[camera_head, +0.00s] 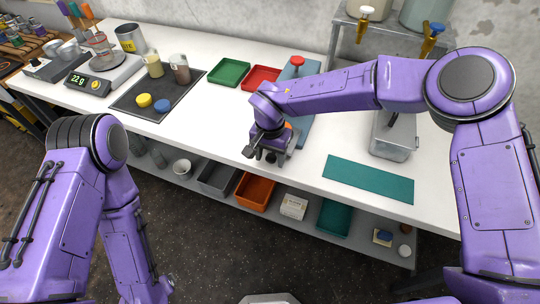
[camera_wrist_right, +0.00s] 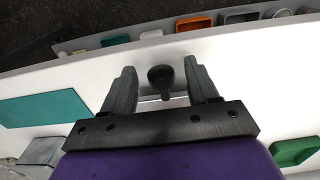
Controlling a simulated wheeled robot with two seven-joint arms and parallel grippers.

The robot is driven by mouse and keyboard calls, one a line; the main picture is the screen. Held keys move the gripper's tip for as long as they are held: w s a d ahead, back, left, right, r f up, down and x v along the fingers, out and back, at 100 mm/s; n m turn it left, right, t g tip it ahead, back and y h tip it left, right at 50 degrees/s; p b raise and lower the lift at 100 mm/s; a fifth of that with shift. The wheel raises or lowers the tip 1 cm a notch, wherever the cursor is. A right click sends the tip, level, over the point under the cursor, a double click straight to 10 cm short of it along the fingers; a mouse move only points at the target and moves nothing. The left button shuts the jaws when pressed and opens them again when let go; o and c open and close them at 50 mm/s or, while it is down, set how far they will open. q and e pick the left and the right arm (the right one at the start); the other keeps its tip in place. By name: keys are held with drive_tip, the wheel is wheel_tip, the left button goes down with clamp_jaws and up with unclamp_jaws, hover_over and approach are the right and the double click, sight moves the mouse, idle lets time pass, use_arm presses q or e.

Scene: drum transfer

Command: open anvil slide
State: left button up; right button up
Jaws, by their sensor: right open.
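A blue-grey device base (camera_head: 303,130) with a red knob (camera_head: 298,61) at its far end stands on the white table. My right arm covers much of it. My right gripper (camera_head: 266,155) is over its near end, at the table's front edge, pointing down and open. In the right wrist view a round dark knob on a short stem (camera_wrist_right: 160,77) lies between the two open fingertips (camera_wrist_right: 159,71), with a gap on each side. I cannot tell how deep it sits between them. The slide itself is mostly hidden. My left gripper is outside the head view.
A teal mat (camera_head: 368,179) and a clear box (camera_head: 393,137) lie right of the device. Green (camera_head: 229,73) and red (camera_head: 261,78) trays stand behind left. A dark mat (camera_head: 158,96) holds jars. A lower shelf (camera_head: 330,233) carries several bins. The front table left of my gripper is clear.

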wheel_tip(320, 180, up, 10)
drive_tip(key=b, duration=0.1)
drive_tip(key=shift+b, duration=0.35)
drive_tip(key=shift+a, duration=0.1)
